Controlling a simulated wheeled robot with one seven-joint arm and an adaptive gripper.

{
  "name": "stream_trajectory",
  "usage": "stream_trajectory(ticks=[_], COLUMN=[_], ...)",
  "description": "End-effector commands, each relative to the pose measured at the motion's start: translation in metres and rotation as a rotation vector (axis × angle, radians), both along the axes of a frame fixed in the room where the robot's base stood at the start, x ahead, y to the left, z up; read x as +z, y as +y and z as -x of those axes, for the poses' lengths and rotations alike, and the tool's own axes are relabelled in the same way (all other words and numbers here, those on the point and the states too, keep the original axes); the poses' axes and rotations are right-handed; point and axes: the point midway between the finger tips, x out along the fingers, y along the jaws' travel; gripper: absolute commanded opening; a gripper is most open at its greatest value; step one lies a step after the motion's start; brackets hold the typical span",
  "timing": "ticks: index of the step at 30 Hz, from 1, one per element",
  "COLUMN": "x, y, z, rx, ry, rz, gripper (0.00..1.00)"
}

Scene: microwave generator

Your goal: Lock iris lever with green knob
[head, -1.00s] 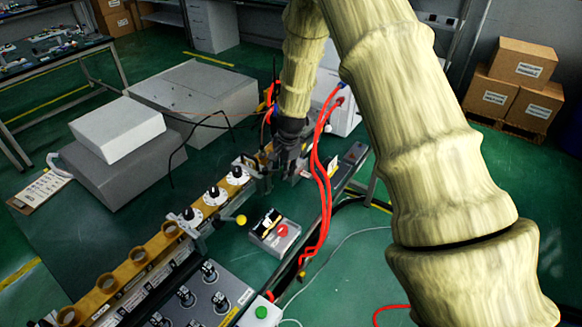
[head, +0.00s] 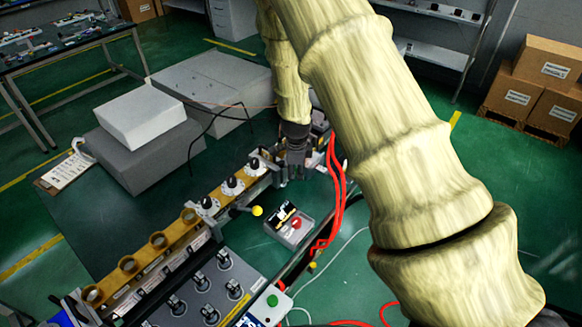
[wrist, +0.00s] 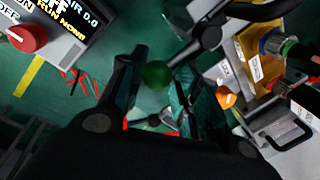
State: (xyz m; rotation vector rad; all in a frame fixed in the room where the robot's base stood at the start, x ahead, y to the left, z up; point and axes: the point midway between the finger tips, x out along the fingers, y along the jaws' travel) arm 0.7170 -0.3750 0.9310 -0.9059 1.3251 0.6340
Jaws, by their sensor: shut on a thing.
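The green knob (wrist: 157,74) shows in the wrist view, between the fingers of my gripper (wrist: 155,84), which is shut on it. A dark lever rod runs near the knob. In the head view my gripper (head: 294,172) is low at the far end of the brass-coloured rail (head: 180,231), where its fingers and arm hide the green knob and most of the iris lever.
A lever with a yellow knob (head: 257,211) sticks out nearer along the rail. A grey box with a red switch (head: 296,223) stands beside it, and red hoses (head: 338,205) run close to the right. Grey blocks (head: 143,118) lie at the left.

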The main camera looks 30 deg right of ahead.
Motion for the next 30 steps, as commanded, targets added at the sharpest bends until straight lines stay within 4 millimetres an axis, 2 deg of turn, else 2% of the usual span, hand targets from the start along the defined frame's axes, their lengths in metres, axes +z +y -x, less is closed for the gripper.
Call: stream_trajectory(ticks=[1, 14, 15, 17, 18, 30], x=[-0.0060, -0.0064, -0.0064, -0.0064, -0.0061, -0.0021], y=[0.0068, 0.0042, 0.0042, 0.0043, 0.0041, -0.0008], z=[0.0066, 0.0085, 0.0085, 0.0084, 0.0079, 0.0049], rx=[0.000, -0.012, -0.012, -0.012, -0.013, -0.018], ry=[0.016, 0.016, 0.016, 0.016, 0.014, 0.005], rz=[-0.012, -0.012, -0.012, -0.012, -0.011, -0.006], gripper=[0.00, 0.00, 0.35, 0.46, 0.49, 0.49])
